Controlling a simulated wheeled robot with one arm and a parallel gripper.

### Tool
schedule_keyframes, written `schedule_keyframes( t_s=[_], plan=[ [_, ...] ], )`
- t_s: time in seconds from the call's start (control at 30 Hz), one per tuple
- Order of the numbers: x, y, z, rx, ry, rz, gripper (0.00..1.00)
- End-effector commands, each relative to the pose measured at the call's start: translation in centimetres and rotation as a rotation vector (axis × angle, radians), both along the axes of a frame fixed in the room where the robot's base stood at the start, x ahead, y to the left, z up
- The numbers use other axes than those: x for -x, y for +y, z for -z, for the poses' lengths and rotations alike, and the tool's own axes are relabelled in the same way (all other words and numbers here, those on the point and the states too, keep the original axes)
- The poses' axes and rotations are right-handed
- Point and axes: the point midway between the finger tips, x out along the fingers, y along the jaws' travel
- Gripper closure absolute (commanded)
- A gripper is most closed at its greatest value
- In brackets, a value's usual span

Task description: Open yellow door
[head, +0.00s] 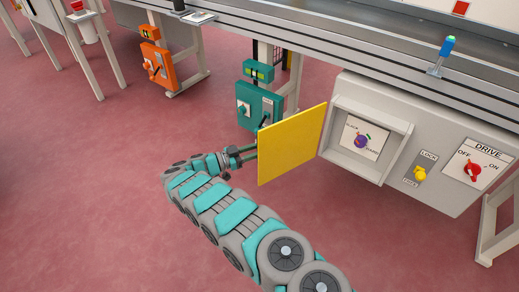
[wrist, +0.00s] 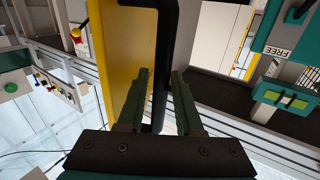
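The yellow door (head: 291,146) stands swung wide out from the grey cabinet (head: 420,160), at the cabinet's left side. Its recess is uncovered, showing a white panel with a round dial (head: 361,141). My gripper (head: 249,153) is at the door's left face in the head view. In the wrist view the black handle (wrist: 163,60) runs between my gripper's two fingers (wrist: 160,82), in front of the yellow door (wrist: 128,45). The fingers are apart, with slight gaps beside the handle.
A teal switch box (head: 258,106) stands close behind my gripper, and an orange box (head: 157,65) stands further left. A yellow lock knob (head: 420,173) and a red drive switch (head: 473,170) sit on the cabinet right of the recess.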

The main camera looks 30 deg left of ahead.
Motion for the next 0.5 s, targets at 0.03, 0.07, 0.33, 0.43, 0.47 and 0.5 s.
schedule_keyframes(
  t_s=[0.03, 0.07, 0.33, 0.43, 0.47, 0.5],
  plan=[
    [0.0, 0.0, 0.0, 0.000, 0.000, 0.000, 0.66],
    [0.0, 0.0, 0.0, 0.000, 0.000, -0.001, 0.66],
    [1.3, 1.2, 0.1, -0.001, -0.001, -0.002, 0.66],
    [2.6, 2.3, 0.3, -0.001, 0.002, -0.004, 0.66],
    [3.0, 2.6, 0.3, -0.002, 0.001, -0.004, 0.66],
    [3.5, 3.0, 0.3, -0.002, 0.001, -0.003, 0.66]
  ],
)
